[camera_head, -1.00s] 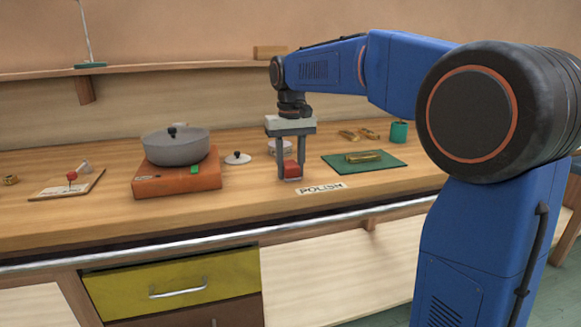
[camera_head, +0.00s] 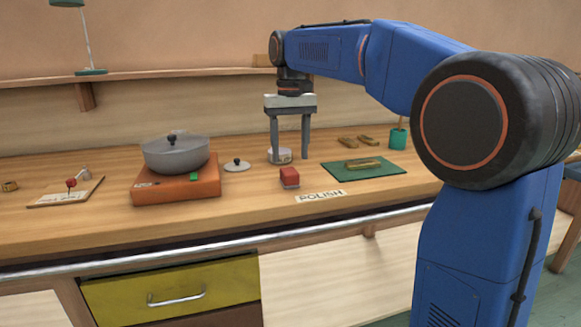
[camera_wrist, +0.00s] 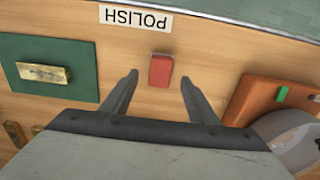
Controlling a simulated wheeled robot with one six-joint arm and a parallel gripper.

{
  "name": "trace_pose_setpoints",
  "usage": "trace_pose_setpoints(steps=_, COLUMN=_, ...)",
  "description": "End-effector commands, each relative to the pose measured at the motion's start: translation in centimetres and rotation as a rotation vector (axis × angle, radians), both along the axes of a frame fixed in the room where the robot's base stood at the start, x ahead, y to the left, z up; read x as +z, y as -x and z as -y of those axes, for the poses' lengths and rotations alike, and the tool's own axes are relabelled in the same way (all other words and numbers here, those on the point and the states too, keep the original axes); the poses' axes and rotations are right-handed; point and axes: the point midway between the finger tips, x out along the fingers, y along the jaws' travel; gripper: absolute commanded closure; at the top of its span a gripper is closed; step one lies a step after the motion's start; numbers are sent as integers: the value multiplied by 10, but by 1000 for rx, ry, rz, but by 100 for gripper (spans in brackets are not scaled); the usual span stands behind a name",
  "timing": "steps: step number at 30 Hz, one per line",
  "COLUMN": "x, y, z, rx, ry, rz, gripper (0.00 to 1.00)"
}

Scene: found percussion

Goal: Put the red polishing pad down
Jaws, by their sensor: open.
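The red polishing pad (camera_head: 289,177) lies on the wooden bench top (camera_head: 240,208), just behind and left of the POLISH label (camera_head: 321,195). In the wrist view the pad (camera_wrist: 161,70) lies flat on the bench below the label (camera_wrist: 135,18), apart from both fingers. My gripper (camera_head: 290,160) is open and empty. It hangs above the bench, its fingers pointing down, raised clear of the pad. In the wrist view its two fingers (camera_wrist: 162,84) stand wide apart on either side of the pad.
A grey lidded pot (camera_head: 176,154) stands on an orange burner (camera_head: 170,188) at left. A small white lid (camera_head: 237,165) lies beside it. A green mat (camera_head: 375,170) bears a brass block (camera_head: 363,162). A round white-sided container (camera_head: 279,156) stands behind the pad. The bench in front of the burner is clear.

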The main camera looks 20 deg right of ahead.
Motion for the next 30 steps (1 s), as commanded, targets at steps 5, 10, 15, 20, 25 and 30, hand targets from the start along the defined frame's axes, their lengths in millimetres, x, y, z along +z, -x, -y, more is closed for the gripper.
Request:
trace_pose_setpoints(steps=5, x=29, y=-1, z=0, rx=0, ry=0, rz=2, gripper=46)
trace_pose_setpoints(steps=10, x=44, y=-1, z=0, rx=0, ry=-1, rz=1, gripper=46)
trace_pose_setpoints(steps=15, x=49, y=-1, z=0, rx=0, ry=-1, rz=1, gripper=46)
trace_pose_setpoints(steps=20, x=49, y=3, z=1, rx=0, ry=-1, rz=4, gripper=46)
trace_pose_setpoints(steps=25, x=40, y=30, z=10, rx=0, ry=-4, rz=35, gripper=46)
trace_pose_setpoints(steps=30, x=19, y=78, z=23, rx=-1, ry=-9, rz=94, gripper=46)
